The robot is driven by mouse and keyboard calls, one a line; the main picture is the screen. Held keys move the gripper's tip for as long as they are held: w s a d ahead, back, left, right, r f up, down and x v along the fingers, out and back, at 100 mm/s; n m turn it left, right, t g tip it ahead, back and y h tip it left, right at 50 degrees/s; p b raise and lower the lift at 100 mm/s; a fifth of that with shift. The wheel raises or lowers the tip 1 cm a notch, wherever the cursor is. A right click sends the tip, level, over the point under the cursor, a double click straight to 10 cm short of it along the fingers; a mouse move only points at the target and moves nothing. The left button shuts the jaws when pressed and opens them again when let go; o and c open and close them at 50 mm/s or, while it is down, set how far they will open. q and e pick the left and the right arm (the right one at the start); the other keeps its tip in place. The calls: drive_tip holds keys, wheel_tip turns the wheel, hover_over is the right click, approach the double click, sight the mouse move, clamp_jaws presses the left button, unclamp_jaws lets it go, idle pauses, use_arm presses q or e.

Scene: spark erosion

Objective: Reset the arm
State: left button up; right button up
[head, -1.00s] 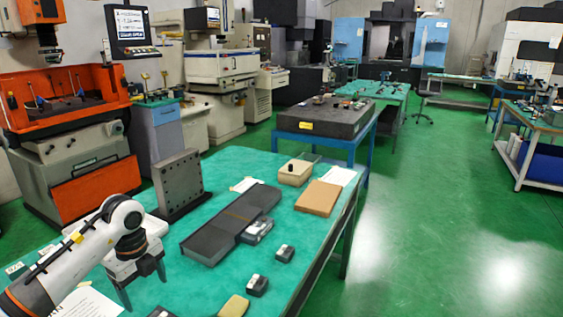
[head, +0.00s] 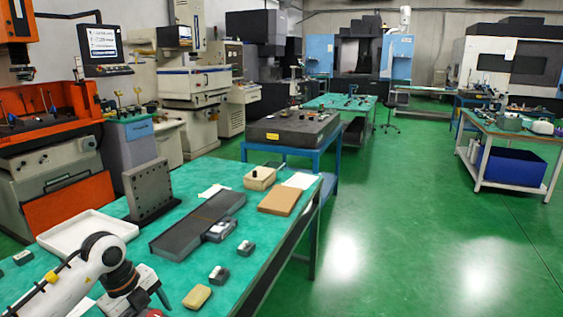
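My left arm comes in from the bottom left in the head view, over the near end of the green table (head: 255,233). Its gripper (head: 146,303) points down, with its fingers apart and nothing seen between them. The lower finger ends run close to the frame's bottom edge. My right arm and gripper are not in view.
A white tray (head: 88,233) lies just beyond my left arm, near a dark angle plate (head: 150,191). A long dark block (head: 197,222), a brown block (head: 279,202), a beige box (head: 260,178), a tan piece (head: 197,297) and small blocks share the table.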

use_arm(q)
drive_tip(key=s+d+r+m+t+h, duration=0.1)
drive_tip(key=s+d+m+t+h, duration=0.15)
drive_tip(key=d+h, duration=0.95)
drive_tip(key=d+r+n+t+h, duration=0.3)
drive_tip(key=d+r+n+t, duration=0.2)
drive_tip(key=d+r+t, duration=0.5)
drive_tip(key=s+a+f+n+t+y, duration=0.1)
drive_tip(key=s+a+f+n+y, duration=0.1)
drive_tip(key=a+f+n+y, duration=0.5)
drive_tip(key=s+a+f+n+t+y, duration=0.2)
drive_tip(key=a+f+n+y, duration=0.2)
drive_tip(key=a+n+y, duration=0.6)
drive_tip(key=s+d+f+n+g, duration=0.1)
drive_tip(key=s+d+f+g, duration=0.1)
drive_tip(key=s+f+g, duration=0.7)
drive_tip(key=s+d+f+n+g, duration=0.15)
drive_tip(key=s+f+g, duration=0.3)
drive_tip(key=s, duration=0.85)
wheel_tip(320, 180, down, 26)
drive_tip(key=s, duration=0.1)
drive_tip(key=s+a+f+g, duration=0.1)
drive_tip(key=s+a+f, duration=0.2)
drive_tip(key=s+f, duration=1.3)
drive_tip(key=shift+s+a+g, duration=0.2)
drive_tip(key=shift+s+g, duration=0.1)
drive_tip(key=shift+g, duration=0.1)
